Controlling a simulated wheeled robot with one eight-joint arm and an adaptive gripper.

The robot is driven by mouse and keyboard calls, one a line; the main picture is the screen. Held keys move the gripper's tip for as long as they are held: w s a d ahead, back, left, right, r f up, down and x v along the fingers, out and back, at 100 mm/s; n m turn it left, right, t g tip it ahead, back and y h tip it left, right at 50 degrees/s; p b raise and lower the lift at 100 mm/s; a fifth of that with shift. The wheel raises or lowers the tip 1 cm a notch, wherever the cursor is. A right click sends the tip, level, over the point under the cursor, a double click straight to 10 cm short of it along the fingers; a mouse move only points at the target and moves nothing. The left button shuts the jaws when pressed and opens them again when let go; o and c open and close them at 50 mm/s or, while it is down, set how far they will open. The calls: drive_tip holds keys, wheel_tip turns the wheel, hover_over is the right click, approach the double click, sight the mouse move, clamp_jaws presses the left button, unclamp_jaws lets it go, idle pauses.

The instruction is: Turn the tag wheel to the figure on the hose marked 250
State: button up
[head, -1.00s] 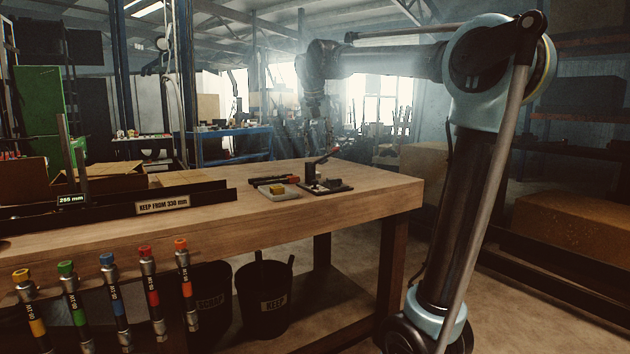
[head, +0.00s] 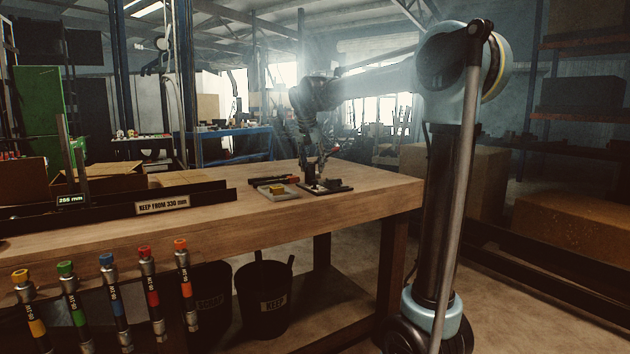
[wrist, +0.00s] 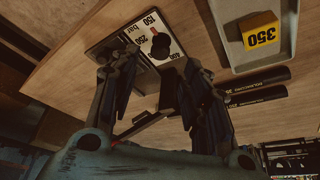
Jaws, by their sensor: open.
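The dial plate (wrist: 141,36) lies on the bench in the wrist view, with the figures 150, 250 and 400 and the word bar. A black knob (wrist: 161,45) with a small red mark stands on it. The plate (head: 340,187) also shows near the bench's right end in the head view. My gripper (wrist: 160,67) is open, its fingers spread on either side of a dark block beside the plate; it seems apart from the knob. In the head view my gripper (head: 314,168) is over the plate, small and dark. I cannot read a hose marked 250.
Several colour-banded hoses (head: 117,310) hang at the bench front. A long dark trough (head: 120,202) lies at left. The front bench top is clear.

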sight(314, 181)
drive_tip(key=shift+x, duration=3.15)
drive_tip(key=shift+c, duration=0.6)
clamp_jaws()
